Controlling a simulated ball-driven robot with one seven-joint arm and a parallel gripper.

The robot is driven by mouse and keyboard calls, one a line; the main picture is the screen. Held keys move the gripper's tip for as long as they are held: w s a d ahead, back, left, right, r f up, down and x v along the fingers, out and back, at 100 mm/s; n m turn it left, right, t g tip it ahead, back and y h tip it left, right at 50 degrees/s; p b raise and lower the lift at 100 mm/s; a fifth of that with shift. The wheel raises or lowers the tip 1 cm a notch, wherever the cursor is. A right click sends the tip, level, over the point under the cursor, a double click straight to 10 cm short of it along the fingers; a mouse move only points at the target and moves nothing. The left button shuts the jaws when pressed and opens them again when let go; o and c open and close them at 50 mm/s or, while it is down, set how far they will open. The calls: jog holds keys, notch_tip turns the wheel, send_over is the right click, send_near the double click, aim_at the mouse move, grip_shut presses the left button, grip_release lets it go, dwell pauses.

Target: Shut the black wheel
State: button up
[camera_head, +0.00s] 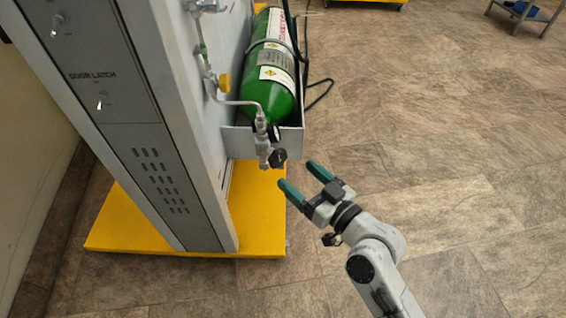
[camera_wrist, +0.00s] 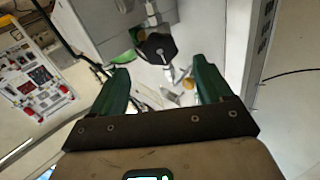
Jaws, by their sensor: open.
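The black wheel (camera_head: 278,157) sits on the valve fitting (camera_head: 264,150) below the green cylinder (camera_head: 268,92) in the head view. In the wrist view the black wheel (camera_wrist: 156,48) shows ahead of the jaws, near the middle between them. My gripper (camera_head: 298,175) is open and empty, with its two dark green fingers pointing towards the wheel from the lower right. It also shows in the wrist view (camera_wrist: 160,70). The fingers look apart from the wheel, with a small gap. Whether the wheel is turned open or closed cannot be told.
A grey cabinet panel (camera_head: 148,150) stands left of the wheel on a yellow base (camera_head: 262,215). A grey bracket (camera_head: 240,140) holds the cylinder.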

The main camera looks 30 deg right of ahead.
aim_at(280, 160)
jog(key=x, duration=0.6)
jog(key=shift+w+b, duration=0.2)
jog(key=shift+b, duration=0.2)
jog(key=shift+c, duration=0.2)
jog(key=c, duration=1)
jog(key=shift+r+m+p, duration=0.1)
jog(key=shift+m+p, duration=0.25)
jog(key=shift+m, duration=0.75)
jog(key=o, duration=1)
jog(key=shift+o, duration=0.2)
jog(key=shift+s, duration=0.15)
